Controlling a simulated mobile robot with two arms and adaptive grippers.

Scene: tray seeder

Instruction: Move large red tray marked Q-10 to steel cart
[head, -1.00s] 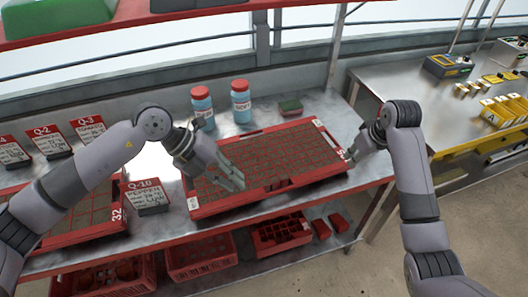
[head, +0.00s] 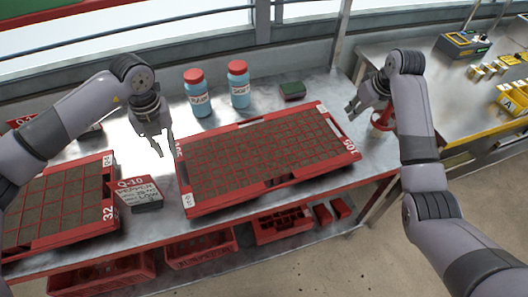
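The large red tray (head: 187,211), filled with soil cells, lies flat on the steel bench. I cannot identify a steel cart; a steel-topped table (head: 453,106) with a yellow edge stands at the right.
Two blue bottles with red caps (head: 198,96) (head: 238,88) and a green-topped block (head: 292,91) stand behind the tray. A red object (head: 381,122) sits partly behind my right arm. Red crates (head: 201,249) fill the lower shelf.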

